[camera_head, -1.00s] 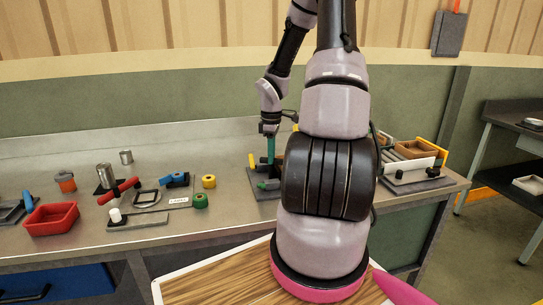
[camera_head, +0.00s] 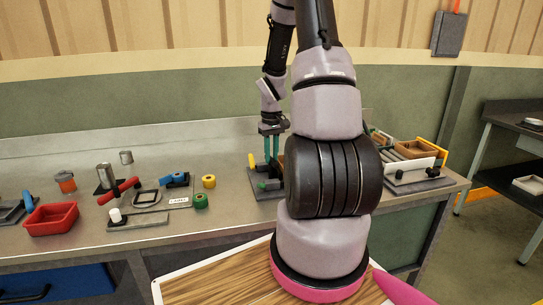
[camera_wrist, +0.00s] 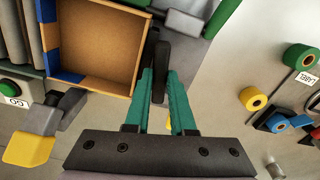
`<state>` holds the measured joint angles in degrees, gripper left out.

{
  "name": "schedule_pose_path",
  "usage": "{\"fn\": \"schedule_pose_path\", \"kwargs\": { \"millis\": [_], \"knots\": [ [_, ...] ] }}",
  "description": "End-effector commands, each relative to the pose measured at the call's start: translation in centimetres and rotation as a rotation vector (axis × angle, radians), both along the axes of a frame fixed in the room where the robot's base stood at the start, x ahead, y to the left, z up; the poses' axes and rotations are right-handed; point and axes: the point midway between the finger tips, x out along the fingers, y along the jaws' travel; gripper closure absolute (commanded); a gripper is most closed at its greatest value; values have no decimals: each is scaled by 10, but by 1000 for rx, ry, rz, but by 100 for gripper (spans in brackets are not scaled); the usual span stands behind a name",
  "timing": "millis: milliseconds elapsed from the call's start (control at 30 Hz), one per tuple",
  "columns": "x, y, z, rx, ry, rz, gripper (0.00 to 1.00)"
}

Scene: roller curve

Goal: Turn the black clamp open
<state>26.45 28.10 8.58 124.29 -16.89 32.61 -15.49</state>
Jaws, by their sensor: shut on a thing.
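My gripper (camera_head: 272,160) points down at the fixture on the bench, its green fingers close together. In the wrist view my gripper (camera_wrist: 161,78) is shut on a dark, narrow upright part, which looks like the black clamp (camera_wrist: 162,52). The clamp stands beside the right wall of an open box with a tan floor. In the head view the clamp is too small and covered to make out.
The tan-floored box (camera_wrist: 131,70) is close on the left of the fingers. A yellow-ended black lever (camera_wrist: 30,148) sits lower left, near a green button (camera_wrist: 10,87). Yellow (camera_head: 209,181) and green (camera_head: 200,200) rolls and a red tray (camera_head: 50,218) lie left along the bench.

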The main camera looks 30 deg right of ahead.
Motion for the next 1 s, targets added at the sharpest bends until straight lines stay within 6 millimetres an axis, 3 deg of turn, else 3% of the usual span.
{"fn": "schedule_pose_path", "kwargs": {
  "millis": [400,967,1000],
  "knots": [
    [1,0,1,-1,-3,-193,100],
    [1,0,1,0,-3,-225,100],
    [1,0,0,0,-3,-225,70]
  ]
}}
